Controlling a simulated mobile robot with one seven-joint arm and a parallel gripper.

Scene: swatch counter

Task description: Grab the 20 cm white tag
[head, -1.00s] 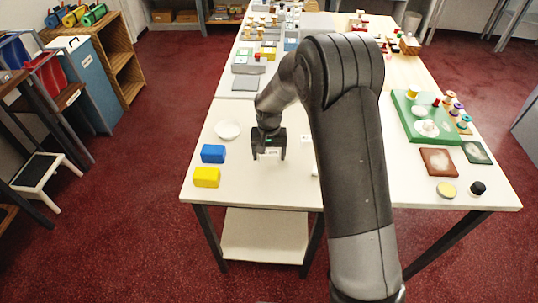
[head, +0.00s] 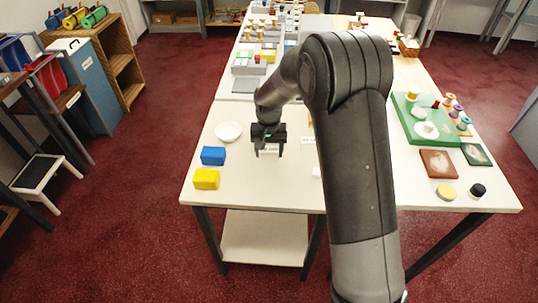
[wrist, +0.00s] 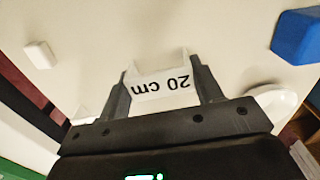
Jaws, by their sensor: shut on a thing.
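The white tag with "20 cm" printed on it (wrist: 160,86) sits between the two fingers of my gripper (wrist: 163,82) in the wrist view, its print upside down. My gripper is shut on it, one finger against each end. In the head view my gripper (head: 268,154) points down over the near table, and the tag (head: 268,150) is a small white patch between its fingers. The gap between tag and tabletop is hard to judge.
A white bowl (head: 228,131), a blue block (head: 213,155) and a yellow block (head: 206,179) stand left of my gripper. A green board (head: 407,122) with spools is further right. The table's front edge is close.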

